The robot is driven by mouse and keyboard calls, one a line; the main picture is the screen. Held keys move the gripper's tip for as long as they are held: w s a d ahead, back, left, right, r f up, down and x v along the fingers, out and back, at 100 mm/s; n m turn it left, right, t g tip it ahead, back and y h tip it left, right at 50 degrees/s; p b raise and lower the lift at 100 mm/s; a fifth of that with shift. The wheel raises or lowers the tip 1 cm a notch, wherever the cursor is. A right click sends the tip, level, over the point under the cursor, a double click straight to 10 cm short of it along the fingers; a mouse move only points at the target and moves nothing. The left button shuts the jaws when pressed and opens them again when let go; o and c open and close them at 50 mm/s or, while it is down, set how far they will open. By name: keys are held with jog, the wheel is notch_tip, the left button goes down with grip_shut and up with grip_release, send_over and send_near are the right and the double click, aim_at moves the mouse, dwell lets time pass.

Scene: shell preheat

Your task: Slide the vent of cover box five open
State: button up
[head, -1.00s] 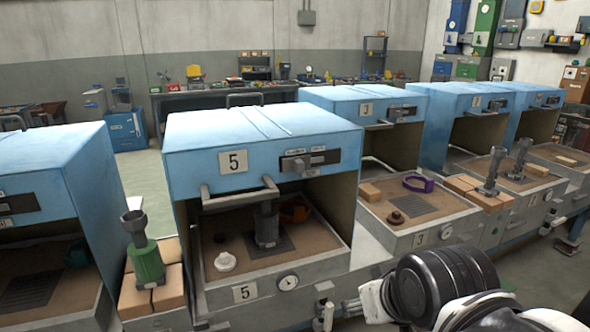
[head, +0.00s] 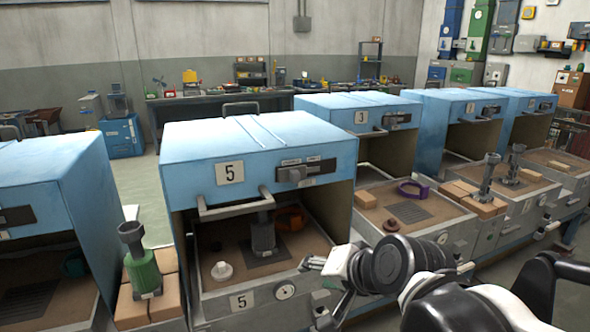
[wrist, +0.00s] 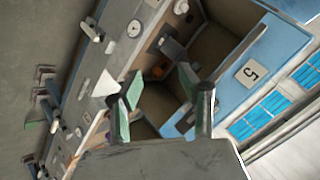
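Cover box five (head: 200,150) is a blue cover with a "5" plate over a grey tray; the plate also shows in the wrist view (wrist: 250,72). Its vent (head: 305,171) is a small grey slider on a dark and pale strip, right of the plate on the front face. The slider knob sits at the strip's left part. My gripper (head: 312,263) is low in front of the tray's right side, below and apart from the vent. In the wrist view my gripper (wrist: 163,98) is open, with nothing seen between its fingers. I cannot make out the vent there.
A bar handle (head: 237,204) juts from the cover's front, left of the vent. Box three (head: 345,103) is to the right. A green-based tool (head: 143,270) stands on bricks at the left.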

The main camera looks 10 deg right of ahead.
jog(key=w+a+r+m+t+y+p, duration=0.2)
jog(key=w+r+m+t, duration=0.3)
jog(key=w+m, duration=0.6)
jog(key=m+t+h+p, duration=0.2)
jog(key=m+t+p, duration=0.15)
jog(key=m, duration=1.35)
send_near(296, 173)
jog(key=w, duration=0.3)
jog(key=w+a, duration=0.1)
jog(key=w, duration=0.7)
jog(key=shift+a, duration=0.4)
grip_shut()
